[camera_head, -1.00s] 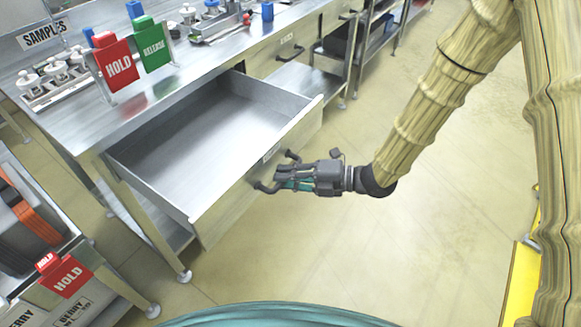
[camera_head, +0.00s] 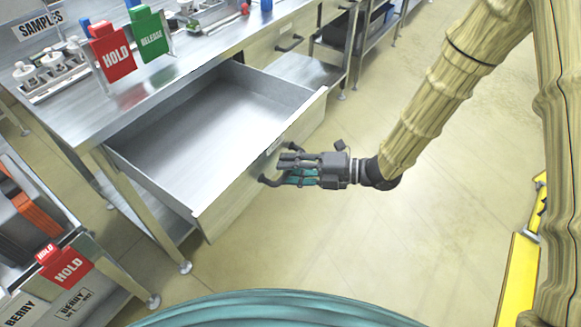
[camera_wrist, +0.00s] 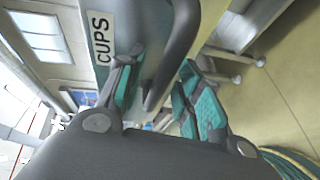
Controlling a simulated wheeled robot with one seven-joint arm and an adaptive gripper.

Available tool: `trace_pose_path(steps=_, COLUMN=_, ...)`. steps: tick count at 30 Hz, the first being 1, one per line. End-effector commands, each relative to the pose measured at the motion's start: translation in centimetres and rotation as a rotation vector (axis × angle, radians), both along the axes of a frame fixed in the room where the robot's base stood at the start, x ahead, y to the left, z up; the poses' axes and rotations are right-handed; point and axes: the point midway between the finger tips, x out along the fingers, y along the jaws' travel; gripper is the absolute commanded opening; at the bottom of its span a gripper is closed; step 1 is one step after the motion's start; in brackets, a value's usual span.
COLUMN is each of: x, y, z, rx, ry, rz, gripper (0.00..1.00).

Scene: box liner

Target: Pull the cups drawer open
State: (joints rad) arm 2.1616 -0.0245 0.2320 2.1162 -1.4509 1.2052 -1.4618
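The cups drawer (camera_head: 215,115) stands pulled well out from the bench in the head view, its metal inside empty. Its front carries a dark bar handle (camera_head: 268,182), partly hidden by my gripper. My gripper (camera_head: 288,168) is at the drawer front, its fingers level with the handle. In the wrist view, the CUPS label (camera_wrist: 101,38) is on the drawer front at the upper left. The fingers of my gripper (camera_wrist: 165,90) are spread apart there, with the dark handle (camera_wrist: 168,60) between them. The fingers do not look closed on the handle.
The steel bench (camera_head: 180,75) holds a red HOLD sign (camera_head: 112,52), a green RELEASE sign (camera_head: 150,35) and sample bottles. Another closed drawer (camera_head: 300,35) is to the right. A lower shelf unit with a HOLD sign (camera_head: 68,267) is at lower left. Open floor (camera_head: 400,225) lies right.

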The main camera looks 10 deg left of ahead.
Motion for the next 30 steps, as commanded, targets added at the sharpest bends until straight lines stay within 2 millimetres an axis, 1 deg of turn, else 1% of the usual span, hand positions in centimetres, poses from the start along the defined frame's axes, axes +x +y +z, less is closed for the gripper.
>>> trace_pose_path(steps=5, x=0.0, y=-1.1, z=0.2, rx=0.000, ry=0.000, rz=-0.001, gripper=0.35)
trace_pose_path(steps=8, x=0.1, y=-2.5, z=0.5, rx=0.000, ry=-0.001, rz=-0.003, gripper=0.35)
trace_pose_path(steps=18, x=0.3, y=-8.5, z=1.6, rx=0.001, ry=-0.001, rz=-0.003, gripper=0.35)
trace_pose_path(steps=21, x=0.3, y=-9.9, z=1.8, rx=0.000, ry=0.000, rz=-0.002, gripper=0.35)
trace_pose_path(steps=25, x=0.3, y=-11.1, z=2.0, rx=0.000, ry=-0.001, rz=-0.002, gripper=0.35)
trace_pose_path(steps=30, x=0.3, y=-11.7, z=2.2, rx=0.000, ry=0.000, rz=0.000, gripper=0.35)
